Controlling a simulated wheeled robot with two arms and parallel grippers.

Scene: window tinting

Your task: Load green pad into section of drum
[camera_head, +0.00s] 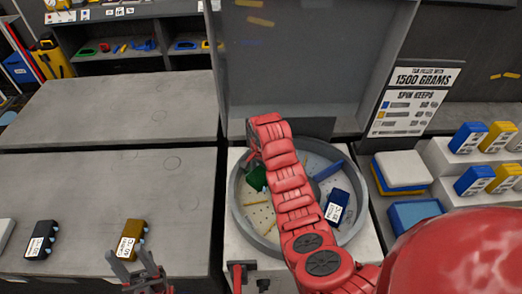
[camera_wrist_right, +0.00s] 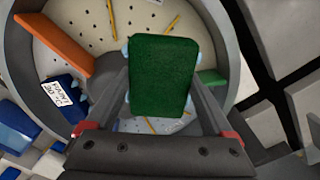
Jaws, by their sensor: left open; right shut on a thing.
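The green pad (camera_wrist_right: 163,75) is held between the fingers of my right gripper (camera_wrist_right: 165,92) in the right wrist view, over the inside of the drum. In the head view the green pad (camera_head: 257,179) shows beside my red right arm, at the left part of the round grey drum (camera_head: 239,216). Whether it touches the drum floor I cannot tell. A blue labelled pad (camera_head: 337,206) sits in the drum's right section; it also shows in the right wrist view (camera_wrist_right: 62,98). My left gripper (camera_head: 142,272) is open and empty over the left table's front edge.
An orange divider (camera_wrist_right: 55,44) and a green divider (camera_wrist_right: 212,78) stand inside the drum. On the left table (camera_head: 90,190) lie a black labelled block (camera_head: 41,240) and a yellow one (camera_head: 130,240). Several blue and yellow blocks stand at right by a sign (camera_head: 412,98).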

